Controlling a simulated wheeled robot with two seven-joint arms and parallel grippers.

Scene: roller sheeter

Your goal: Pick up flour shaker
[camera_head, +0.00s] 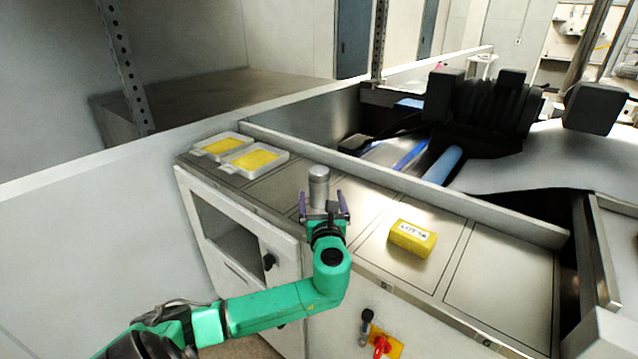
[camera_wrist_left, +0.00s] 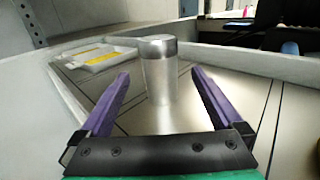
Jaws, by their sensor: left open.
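The flour shaker (camera_head: 318,186) is a silver metal cylinder standing upright on the steel counter. In the left wrist view the shaker (camera_wrist_left: 158,72) stands ahead, between the lines of my two purple fingers. My left gripper (camera_head: 325,206) is open, with its fingers reaching toward the shaker from the near side. In the left wrist view the open left gripper (camera_wrist_left: 160,82) has visible gaps between each finger and the shaker. The shaker's lower part is hidden by the gripper in the head view. My right gripper is not in view.
Two white trays with yellow contents, a near one (camera_head: 283,164) and a far one (camera_head: 200,146), lie left on the counter. A yellow labelled block (camera_head: 412,238) lies to the right. A raised metal edge (camera_head: 420,185) runs behind. The counter's right part is bare.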

